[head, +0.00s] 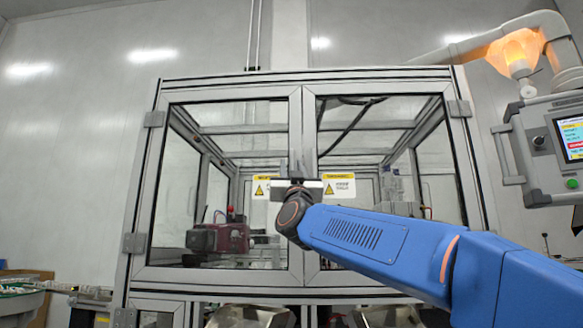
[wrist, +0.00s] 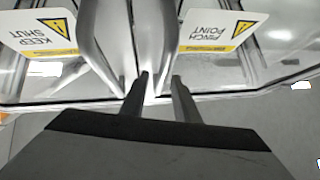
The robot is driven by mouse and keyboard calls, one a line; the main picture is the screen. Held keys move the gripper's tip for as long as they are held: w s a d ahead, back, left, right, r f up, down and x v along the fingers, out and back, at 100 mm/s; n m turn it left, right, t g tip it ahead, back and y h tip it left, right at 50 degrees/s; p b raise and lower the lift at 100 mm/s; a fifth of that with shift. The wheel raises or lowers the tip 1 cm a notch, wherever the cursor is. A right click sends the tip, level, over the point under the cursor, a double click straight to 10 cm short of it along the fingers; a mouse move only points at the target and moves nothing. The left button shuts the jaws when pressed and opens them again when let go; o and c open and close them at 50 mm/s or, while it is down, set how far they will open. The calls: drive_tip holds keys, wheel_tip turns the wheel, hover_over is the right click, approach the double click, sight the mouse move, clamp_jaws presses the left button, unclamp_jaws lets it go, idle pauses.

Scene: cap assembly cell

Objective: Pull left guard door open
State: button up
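The left guard door (head: 222,190) is a clear panel in a grey metal frame. It stands closed, in line with the right guard door (head: 385,200). My gripper (head: 298,182) is at the middle seam where the doors meet, at the height of the warning labels; my wrist hides part of the seam. In the wrist view, which is upside down, my gripper's two fingers (wrist: 160,77) are apart and point at grey upright bars (wrist: 153,35) by the seam. A bar end shows near the gap between the fingers; I cannot tell whether they touch it.
A yellow-edged label (head: 262,187) is on the left door and another (head: 339,187) on the right. A dark red machine (head: 218,238) sits inside the cell. A control panel (head: 556,150) hangs at the right. Open room lies left of the cell.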

drive_tip(key=shift+w+r, duration=0.2)
drive_tip(key=shift+c, duration=0.7)
clamp_jaws()
